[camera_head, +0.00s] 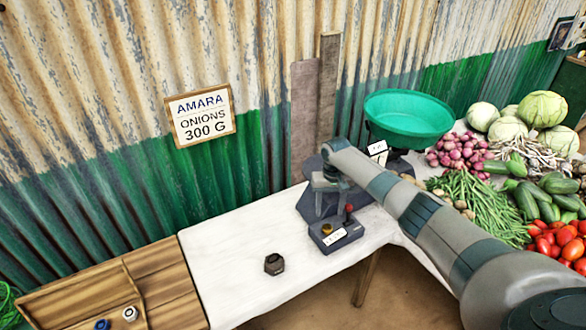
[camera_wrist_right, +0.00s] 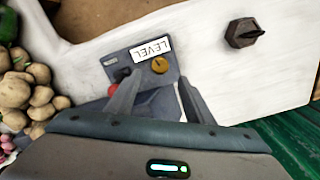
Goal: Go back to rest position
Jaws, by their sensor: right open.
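My right arm reaches in from the lower right in the camera_head view. My right gripper (camera_head: 332,206) points down over the grey balance base, close to a small box with a white label (camera_head: 335,237). In the right wrist view, the open fingers of my right gripper (camera_wrist_right: 155,88) are spread, with nothing held between them. The grey box (camera_wrist_right: 144,70) marked LEVEL, with a brass knob (camera_wrist_right: 159,66) and a red part (camera_wrist_right: 114,90), lies just past the fingertips. I cannot tell whether they touch it. My left gripper is not in view.
A green pan (camera_head: 409,112) stands behind my right arm. A dark hexagonal weight (camera_head: 274,264) sits on the white table (camera_head: 222,265). A wooden tray (camera_head: 167,275) holds small weights at left. Vegetables, including tomatoes (camera_head: 553,246), fill the right side. A corrugated wall (camera_head: 90,190) stands behind.

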